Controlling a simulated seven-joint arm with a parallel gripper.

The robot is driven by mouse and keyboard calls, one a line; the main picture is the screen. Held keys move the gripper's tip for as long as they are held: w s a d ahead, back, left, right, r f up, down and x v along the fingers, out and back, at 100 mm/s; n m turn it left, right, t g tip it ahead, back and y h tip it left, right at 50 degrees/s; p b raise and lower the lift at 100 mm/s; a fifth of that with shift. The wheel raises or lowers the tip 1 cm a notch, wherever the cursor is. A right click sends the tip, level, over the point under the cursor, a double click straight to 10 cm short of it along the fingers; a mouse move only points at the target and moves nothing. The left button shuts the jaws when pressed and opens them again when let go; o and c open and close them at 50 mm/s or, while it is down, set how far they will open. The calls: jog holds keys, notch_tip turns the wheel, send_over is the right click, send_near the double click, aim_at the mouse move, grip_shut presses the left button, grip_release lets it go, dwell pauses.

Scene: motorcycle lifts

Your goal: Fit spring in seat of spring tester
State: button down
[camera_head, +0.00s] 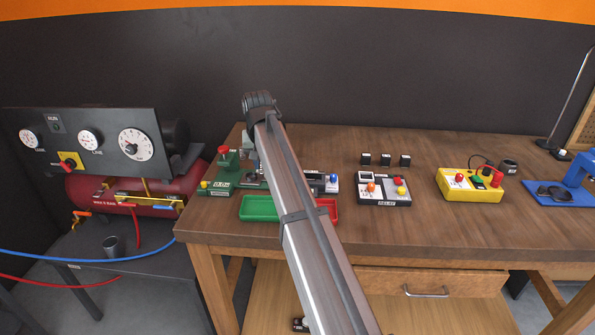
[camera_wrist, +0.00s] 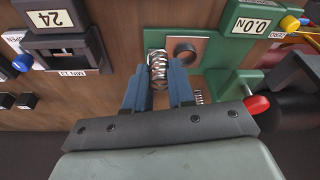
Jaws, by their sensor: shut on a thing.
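In the wrist view a shiny coil spring (camera_wrist: 157,69) stands out between the blue fingertips of my gripper (camera_wrist: 157,82), which is shut on it. The green spring tester (camera_wrist: 226,55) lies just beyond and to the right. Its round, dark-ringed seat (camera_wrist: 185,51) is on a pinkish plate, a little right of the spring and apart from it in the picture. I cannot tell the height of the spring's end. The tester's display reads 0.0 N.
Another small coil (camera_wrist: 198,97) shows beside the right finger. A black device reading 24 (camera_wrist: 68,45) is on the left. Green (camera_head: 259,208) and red (camera_head: 328,208) trays lie at the bench's front edge.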

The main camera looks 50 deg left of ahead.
jog(key=n, duration=0.1)
send_near(251, 176)
jog(key=a, duration=0.1)
jog(key=shift+w+a+r+n, duration=0.25)
jog(key=shift+w+r+n, duration=0.05)
jog(key=shift+w+n, duration=0.2)
jog(key=shift+f, duration=0.1)
jog(key=shift+f, duration=2)
jog(key=shift+f, duration=0.8)
jog(key=c, duration=0.9)
grip_release()
jog(key=shift+o, duration=0.6)
